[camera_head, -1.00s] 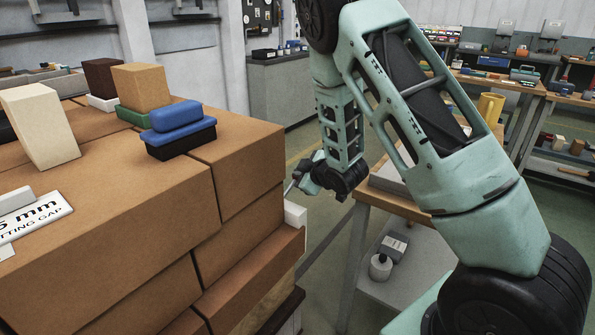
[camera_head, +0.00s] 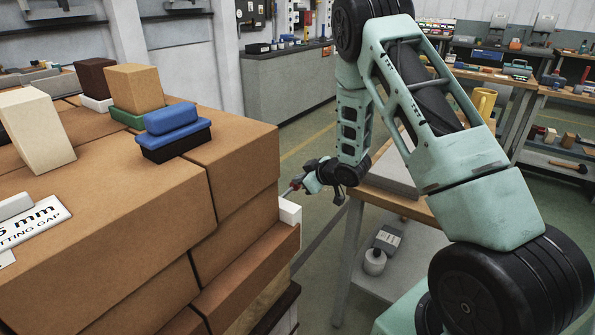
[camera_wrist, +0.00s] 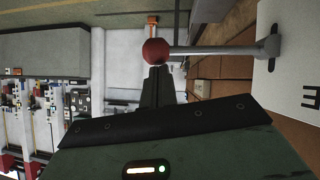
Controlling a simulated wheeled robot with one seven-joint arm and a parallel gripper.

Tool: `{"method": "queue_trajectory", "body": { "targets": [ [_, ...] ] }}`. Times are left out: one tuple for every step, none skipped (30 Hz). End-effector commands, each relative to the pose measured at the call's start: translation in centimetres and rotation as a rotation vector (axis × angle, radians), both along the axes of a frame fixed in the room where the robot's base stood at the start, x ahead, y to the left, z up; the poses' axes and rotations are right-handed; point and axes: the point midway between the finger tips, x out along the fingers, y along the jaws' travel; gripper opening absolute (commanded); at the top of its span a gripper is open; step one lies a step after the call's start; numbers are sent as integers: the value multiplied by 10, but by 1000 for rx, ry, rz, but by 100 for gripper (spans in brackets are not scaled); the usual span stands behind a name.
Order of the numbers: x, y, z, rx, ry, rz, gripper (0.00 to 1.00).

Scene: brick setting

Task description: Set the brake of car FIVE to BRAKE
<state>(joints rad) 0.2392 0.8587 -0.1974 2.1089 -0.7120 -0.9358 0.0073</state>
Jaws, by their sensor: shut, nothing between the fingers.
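A brake lever shows in the wrist view as a grey rod (camera_wrist: 215,51) with a red ball knob (camera_wrist: 155,51). The rod comes out of a dark slot in a pale plate (camera_wrist: 285,60) at the right, which bears a partly cut-off dark letter. My gripper (camera_wrist: 157,72) is shut and empty, its fingertips at the lower edge of the knob; I cannot tell whether they touch it. In the head view my gripper (camera_head: 300,183) is small, beside the right side of the brown brick stack (camera_head: 110,225). Car number and brake marks are not readable.
A blue-topped box (camera_head: 172,130), several blocks and a white sign (camera_head: 35,222) lie on the stack. A white block (camera_head: 290,211) sticks out just below my gripper. A wooden-topped bench (camera_head: 400,203) stands close at the right, with a narrow floor gap between.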

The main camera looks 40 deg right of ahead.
Motion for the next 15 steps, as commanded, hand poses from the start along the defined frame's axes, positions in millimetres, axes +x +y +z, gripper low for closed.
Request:
{"method": "queue_trajectory", "body": {
  "targets": [
    [0, -5, -4, 42, 16, -5, 0],
    [1, -5, -7, 67, 26, -4, 0],
    [1, -6, -12, 102, 38, -4, 0],
    [2, -7, -15, 127, 46, -3, 0],
    [2, -8, -19, 153, 55, -3, 0],
    [2, -9, -23, 183, 66, -3, 0],
    [2, -9, -27, 207, 74, -2, 0],
    [2, -9, -30, 230, 83, -3, 0],
    [3, -9, -35, 259, 93, -2, 0],
    [3, -9, -38, 278, 100, -3, 0],
    [3, -9, -41, 297, 107, -2, 0],
    [3, -10, -45, 322, 116, -2, 0],
    [3, -9, -48, 340, 123, -2, 0],
    [3, -9, -50, 356, 129, -1, 0],
    [3, -9, -53, 370, 134, -1, 0]
  ]
}}
